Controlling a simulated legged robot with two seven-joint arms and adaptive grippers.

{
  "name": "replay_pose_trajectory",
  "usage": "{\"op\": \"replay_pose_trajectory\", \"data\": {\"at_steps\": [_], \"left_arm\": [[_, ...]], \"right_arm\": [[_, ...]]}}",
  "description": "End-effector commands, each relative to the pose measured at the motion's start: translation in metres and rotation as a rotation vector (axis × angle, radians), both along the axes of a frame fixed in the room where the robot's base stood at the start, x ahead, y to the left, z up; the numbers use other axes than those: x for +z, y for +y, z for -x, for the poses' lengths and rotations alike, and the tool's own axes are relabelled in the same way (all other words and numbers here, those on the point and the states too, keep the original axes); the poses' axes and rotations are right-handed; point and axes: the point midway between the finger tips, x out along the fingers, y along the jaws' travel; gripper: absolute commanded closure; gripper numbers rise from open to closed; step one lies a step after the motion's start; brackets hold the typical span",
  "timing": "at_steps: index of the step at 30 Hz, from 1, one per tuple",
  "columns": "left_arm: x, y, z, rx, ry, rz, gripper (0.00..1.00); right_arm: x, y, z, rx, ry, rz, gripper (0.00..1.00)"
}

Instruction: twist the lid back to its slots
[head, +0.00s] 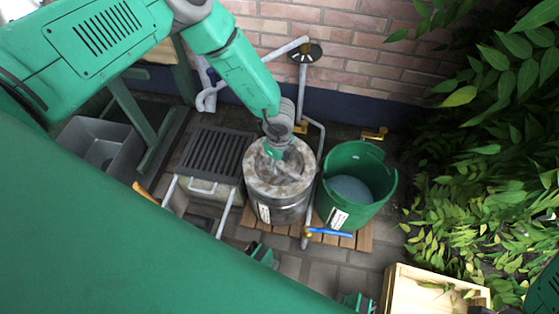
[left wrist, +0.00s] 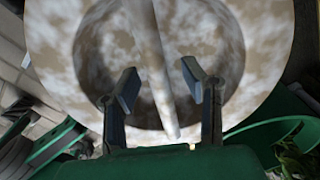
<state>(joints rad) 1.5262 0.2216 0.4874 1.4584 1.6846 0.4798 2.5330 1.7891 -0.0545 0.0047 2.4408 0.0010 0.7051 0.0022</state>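The metal churn (head: 283,209) stands upright on a wooden slatted base, its round mottled lid (head: 257,178) on top. In the left wrist view the lid (left wrist: 60,50) fills the upper part, with a recessed middle and a straight bar handle (left wrist: 161,70) across it. My left gripper (head: 275,155) is above the lid in the head view. In the left wrist view my left gripper (left wrist: 160,85) is open, a finger on each side of the bar, with gaps visible. The lid's slots cannot be made out.
A green bucket (head: 375,178) stands close to the churn's right, with a blue-handled tap (head: 330,232) in front. A dark grate (head: 213,152) is to the left. A wooden crate (head: 420,284) sits at lower right. Leafy plants (head: 490,170) fill the right; a brick wall (head: 350,40) is behind.

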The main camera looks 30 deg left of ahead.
Motion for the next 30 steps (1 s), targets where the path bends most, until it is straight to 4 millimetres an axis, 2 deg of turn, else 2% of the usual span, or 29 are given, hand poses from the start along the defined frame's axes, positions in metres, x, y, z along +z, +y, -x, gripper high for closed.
{"op": "replay_pose_trajectory", "data": {"at_steps": [3,4,7,14,21,30], "left_arm": [[0.0003,-0.0001,0.0,0.0,0.0,0.0,0.62],[0.0004,-0.0002,0.0,0.0,0.0,0.0,0.66],[0.0004,-0.0002,0.0001,-0.001,0.0,0.0,1.0],[0.001,-0.0002,0.0,-0.027,0.0,0.0,1.0],[0.0021,-0.0004,-0.0001,-0.233,-0.001,0.001,1.0],[0.0022,-0.0004,-0.0004,-0.268,-0.002,0.001,1.0]], "right_arm": [[0.0004,0.0,-0.0001,0.0,0.0,0.0,0.6],[0.0004,0.0,-0.0001,0.0,0.0,0.0,0.6],[0.0004,0.0,-0.0001,0.0,0.0,0.0,0.6],[0.0015,0.0,-0.0001,0.0,0.0,0.0,0.6],[0.0034,0.0,-0.0001,0.0,0.0,0.0,0.6],[0.0032,0.0,-0.0001,0.0,0.0,0.0,0.6]]}}
